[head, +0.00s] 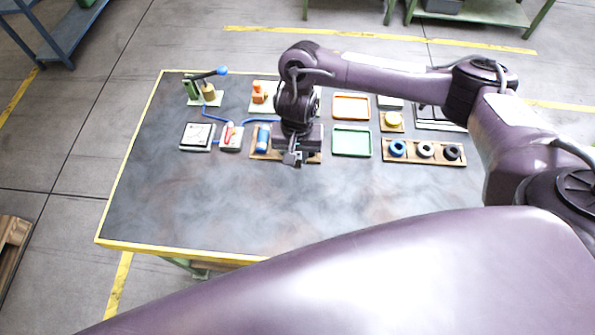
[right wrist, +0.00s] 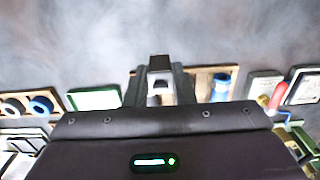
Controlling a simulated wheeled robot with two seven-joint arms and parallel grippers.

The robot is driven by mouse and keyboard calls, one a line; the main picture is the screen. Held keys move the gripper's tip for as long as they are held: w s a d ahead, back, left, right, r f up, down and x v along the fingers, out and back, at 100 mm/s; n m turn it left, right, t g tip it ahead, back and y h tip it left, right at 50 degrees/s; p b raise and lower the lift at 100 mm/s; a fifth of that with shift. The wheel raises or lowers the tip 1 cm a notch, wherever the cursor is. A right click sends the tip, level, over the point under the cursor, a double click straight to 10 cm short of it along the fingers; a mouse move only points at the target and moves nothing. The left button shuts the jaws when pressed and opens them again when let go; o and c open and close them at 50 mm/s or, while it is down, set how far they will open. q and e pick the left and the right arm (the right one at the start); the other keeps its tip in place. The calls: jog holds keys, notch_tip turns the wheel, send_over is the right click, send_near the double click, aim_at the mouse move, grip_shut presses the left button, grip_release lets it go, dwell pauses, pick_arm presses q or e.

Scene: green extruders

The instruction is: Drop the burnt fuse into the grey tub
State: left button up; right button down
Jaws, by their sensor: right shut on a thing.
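My right gripper (head: 293,160) is over the front edge of a wooden board (head: 314,157) on the table. In the right wrist view its two fingers (right wrist: 160,88) are shut on a small piece with a dark square end and a pale body, which I take for the burnt fuse (right wrist: 159,63). In the head view the gripper mostly hides this piece. A blue cylinder (head: 262,138) stands on the board, left of the gripper; it also shows in the right wrist view (right wrist: 221,87). I cannot make out the grey tub for certain. My left gripper is not in view.
Right of the board are a green tray (head: 351,154) and an orange-rimmed tray (head: 351,119). Farther right, a wooden rack (head: 410,160) holds blue, white and black rings. A switch box (head: 230,138) and a lever device (head: 208,92) are left. The table's front is clear.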

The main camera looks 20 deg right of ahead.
aim_at(297, 167)
jog(key=shift+f+b, duration=0.45)
jog(key=shift+f, duration=3.1)
jog(key=c, duration=1.2)
grip_release()
jog(key=shift+f, duration=0.1)
jog(key=shift+c, duration=0.2)
